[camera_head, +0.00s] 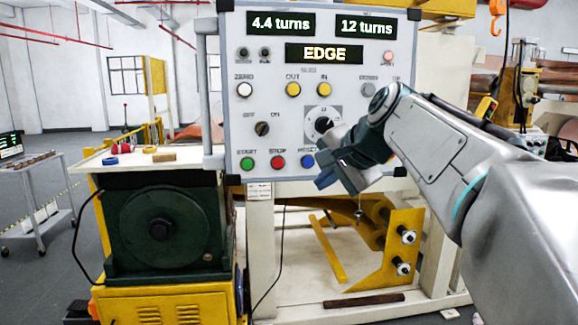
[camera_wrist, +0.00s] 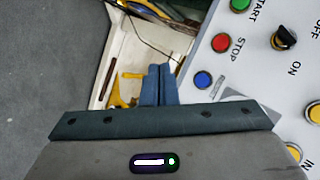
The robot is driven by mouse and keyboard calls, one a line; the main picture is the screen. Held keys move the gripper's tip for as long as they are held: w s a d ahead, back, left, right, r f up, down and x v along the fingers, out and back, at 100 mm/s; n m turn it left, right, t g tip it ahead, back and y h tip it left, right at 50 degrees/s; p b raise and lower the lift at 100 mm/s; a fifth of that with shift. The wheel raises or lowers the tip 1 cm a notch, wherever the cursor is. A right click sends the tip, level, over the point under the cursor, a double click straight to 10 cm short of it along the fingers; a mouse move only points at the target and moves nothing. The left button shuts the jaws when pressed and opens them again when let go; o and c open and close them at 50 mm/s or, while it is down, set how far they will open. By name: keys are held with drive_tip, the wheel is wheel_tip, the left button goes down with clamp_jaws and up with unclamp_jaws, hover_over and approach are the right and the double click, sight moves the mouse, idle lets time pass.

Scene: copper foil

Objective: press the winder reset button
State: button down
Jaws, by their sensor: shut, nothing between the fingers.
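The blue reset button (camera_head: 307,161) sits at the right end of the lower row on the winder's grey control panel (camera_head: 232,120), right of the red stop button (camera_head: 278,162) and green start button (camera_head: 248,163). The blue button also shows in the wrist view (camera_wrist: 203,79), right of my fingers and apart from them in the picture. My gripper (camera_head: 322,181) is just below and right of the blue button in the head view, near the panel's lower edge. In the wrist view my gripper (camera_wrist: 159,70) has its two blue fingers together and empty.
A black selector knob (camera_head: 262,128), a larger dial (camera_head: 322,123) and yellow buttons (camera_head: 293,89) sit above on the panel. Displays read 4.4 turns, 12 turns and EDGE. A green machine (camera_head: 165,225) with a worktop stands left; a yellow bracket (camera_head: 385,255) is below.

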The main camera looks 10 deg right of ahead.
sight(308, 162)
drive_tip(key=shift+w+r, duration=0.15)
drive_tip(key=shift+r, duration=0.2)
drive_tip(key=shift+w+p, duration=1.9)
drive_tip(key=shift+w, duration=2.55)
drive_tip(key=shift+w, duration=0.1)
drive_tip(key=shift+w, duration=0.3)
